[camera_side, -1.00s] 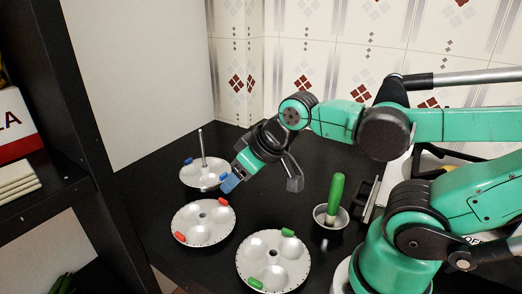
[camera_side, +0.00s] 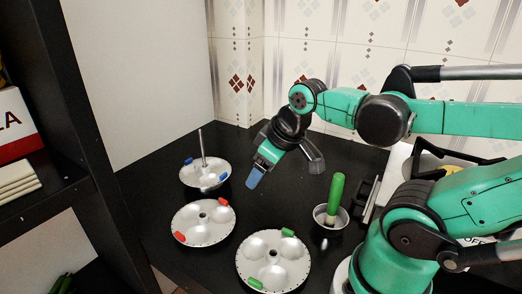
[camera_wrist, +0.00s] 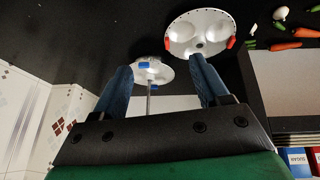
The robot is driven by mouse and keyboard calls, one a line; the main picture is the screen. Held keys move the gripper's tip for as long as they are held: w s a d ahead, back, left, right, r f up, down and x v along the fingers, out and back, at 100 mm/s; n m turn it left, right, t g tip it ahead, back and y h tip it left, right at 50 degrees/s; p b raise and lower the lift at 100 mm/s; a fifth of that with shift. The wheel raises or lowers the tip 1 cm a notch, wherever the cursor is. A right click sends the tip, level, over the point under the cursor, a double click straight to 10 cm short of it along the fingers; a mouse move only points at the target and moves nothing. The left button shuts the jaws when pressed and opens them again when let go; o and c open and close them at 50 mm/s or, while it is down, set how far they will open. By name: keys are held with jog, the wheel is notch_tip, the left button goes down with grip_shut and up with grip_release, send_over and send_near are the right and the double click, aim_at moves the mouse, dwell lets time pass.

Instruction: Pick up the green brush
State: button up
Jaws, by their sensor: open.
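The green brush (camera_side: 336,188) stands upright, its green handle up, in a small metal bowl (camera_side: 321,217) on the black counter. It is not in the wrist view. My gripper (camera_side: 254,178) is in the air to the left of the brush, pointing down and to the left, apart from it. In the wrist view my two blue fingers (camera_wrist: 158,82) are spread apart with nothing between them in their grip.
A plate with green tabs (camera_side: 273,278) lies in front, a plate with red tabs (camera_side: 203,239) left of it, and a plate with blue tabs and a rod (camera_side: 190,179) behind. A dark shelf (camera_side: 85,150) borders the left. Vegetables (camera_wrist: 287,45) show in the wrist view.

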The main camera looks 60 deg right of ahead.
aim_at(338, 183)
jog(key=s+d+g, duration=0.2)
jog(key=s, duration=0.1)
jog(key=s+d+n+g, duration=0.1)
jog(key=s+d, duration=0.2)
jog(key=s, duration=0.1)
jog(key=s+d+r+n+g+y, duration=0.1)
jog(key=s+d+g, duration=0.1)
jog(key=s+d, duration=0.1)
jog(key=shift+s+d+r+g, duration=0.15)
jog(key=shift+s+g, duration=0.15)
jog(key=shift+s, duration=0.45)
jog(key=shift+f, duration=2.75)
grip_shut()
